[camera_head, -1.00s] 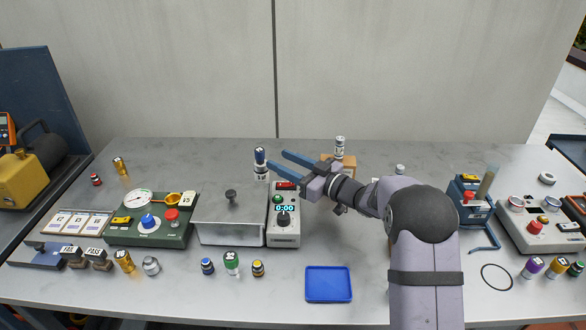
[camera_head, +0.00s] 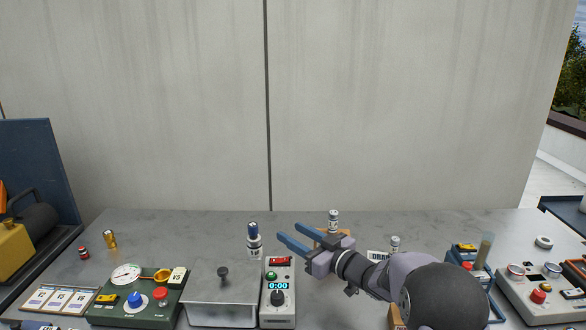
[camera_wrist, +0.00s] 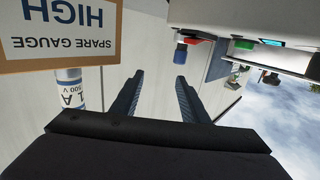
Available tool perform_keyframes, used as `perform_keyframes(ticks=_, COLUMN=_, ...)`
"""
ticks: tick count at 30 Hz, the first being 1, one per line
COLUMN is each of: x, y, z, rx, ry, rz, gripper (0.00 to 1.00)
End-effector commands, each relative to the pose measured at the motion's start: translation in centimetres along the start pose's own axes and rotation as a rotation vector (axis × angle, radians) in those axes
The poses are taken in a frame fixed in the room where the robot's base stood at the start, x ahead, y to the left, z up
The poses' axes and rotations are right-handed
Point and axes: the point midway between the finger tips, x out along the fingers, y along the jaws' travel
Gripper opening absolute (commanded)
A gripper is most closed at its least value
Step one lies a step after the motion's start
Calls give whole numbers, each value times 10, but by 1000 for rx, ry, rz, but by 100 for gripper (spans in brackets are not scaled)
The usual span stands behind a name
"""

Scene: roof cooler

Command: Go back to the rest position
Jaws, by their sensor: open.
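My gripper (camera_head: 279,233) reaches out to the left over the back middle of the table, with its two blue fingers spread and nothing between them. In the wrist view the open fingers (camera_wrist: 160,75) point up the picture with bare grey surface between them. My forearm runs to the lower right and hides part of the table there.
A white-and-grey cylinder (camera_head: 333,219) stands behind my gripper. A timer box (camera_head: 279,296) and a metal bin (camera_head: 222,300) are in front. An inverted "SPARE GAUGE HIGH" sign (camera_wrist: 65,28) is close in the wrist view. Open air lies above the table before the wall.

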Motion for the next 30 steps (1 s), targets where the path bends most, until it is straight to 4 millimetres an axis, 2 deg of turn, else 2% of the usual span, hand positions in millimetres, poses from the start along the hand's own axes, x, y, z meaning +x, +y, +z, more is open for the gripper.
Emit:
perform_keyframes(ticks=1, x=-8, y=5, z=-10, rx=6, ry=-23, rz=64, gripper=41)
perform_keyframes(ticks=5, x=-41, y=25, z=-17, rx=54, ry=-130, rz=273, gripper=41)
perform_keyframes(ticks=9, x=-92, y=34, z=-9, rx=145, ry=-290, rz=477, gripper=41)
perform_keyframes(ticks=12, x=-138, y=27, z=5, rx=236, ry=-432, rz=600, gripper=41)
perform_keyframes(ticks=14, x=-167, y=17, z=15, rx=299, ry=-528, rz=659, gripper=41)
perform_keyframes(ticks=17, x=-214, y=-10, z=30, rx=409, ry=-704, rz=725, gripper=41)
perform_keyframes(ticks=21, x=-270, y=-61, z=42, rx=557, ry=-949, rz=749, gripper=41)
perform_keyframes(ticks=24, x=-303, y=-97, z=54, rx=622, ry=-1104, rz=723, gripper=41)
perform_keyframes(ticks=27, x=-332, y=-125, z=69, rx=636, ry=-1240, rz=675, gripper=41)
perform_keyframes(ticks=30, x=-355, y=-143, z=80, rx=620, ry=-1342, rz=624, gripper=41)
